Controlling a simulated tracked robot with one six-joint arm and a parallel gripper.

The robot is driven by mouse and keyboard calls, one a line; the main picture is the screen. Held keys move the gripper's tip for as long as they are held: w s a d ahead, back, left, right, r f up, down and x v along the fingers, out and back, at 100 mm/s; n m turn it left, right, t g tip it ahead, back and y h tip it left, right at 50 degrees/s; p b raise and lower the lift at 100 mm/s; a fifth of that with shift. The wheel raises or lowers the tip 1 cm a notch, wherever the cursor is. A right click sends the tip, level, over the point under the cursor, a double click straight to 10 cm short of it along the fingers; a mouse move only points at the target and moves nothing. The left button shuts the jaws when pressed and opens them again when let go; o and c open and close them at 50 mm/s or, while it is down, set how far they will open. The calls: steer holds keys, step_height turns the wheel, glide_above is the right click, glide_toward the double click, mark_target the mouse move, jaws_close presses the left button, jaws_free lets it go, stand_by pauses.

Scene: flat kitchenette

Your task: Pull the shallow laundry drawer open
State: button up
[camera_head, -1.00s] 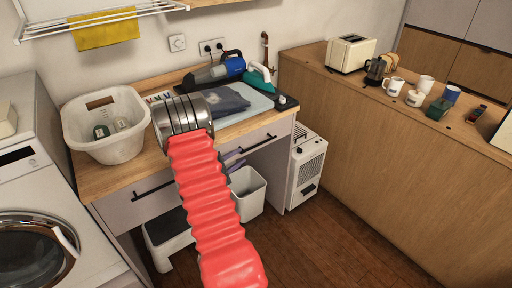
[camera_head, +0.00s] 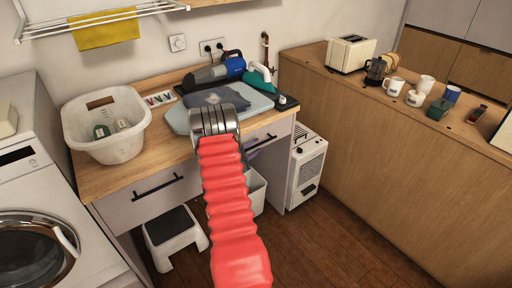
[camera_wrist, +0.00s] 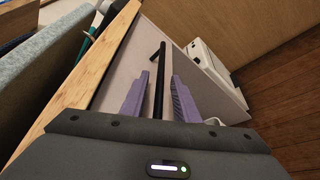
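A shallow white drawer front (camera_head: 272,132) with a black bar handle (camera_head: 263,142) sits under the right part of the wooden counter. It looks shut. In the wrist view the drawer front (camera_wrist: 201,92) and its handle (camera_wrist: 158,92) fill the middle. My gripper (camera_wrist: 161,76) has two purple fingers, one on each side of the bar. Gaps show between the fingers and the bar, so it is open around the handle. In the head view my arm hides most of the gripper and the handle's left part.
A second drawer (camera_head: 140,205) with a black handle is at the left. A white basket (camera_head: 108,150), a folded cloth (camera_head: 215,96) and a blue vacuum (camera_head: 222,68) lie on the counter. A step stool (camera_head: 175,228), bin (camera_head: 257,190) and white appliance (camera_head: 307,165) stand below.

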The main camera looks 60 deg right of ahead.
steer(key=shift+s+d+f, duration=0.1)
steer(key=shift+d+f, duration=0.05)
steer(key=shift+d, duration=0.55)
steer(key=shift+c, duration=0.4)
jaws_close()
steer(key=shift+a, duration=0.2)
steer(key=shift+d, duration=0.1)
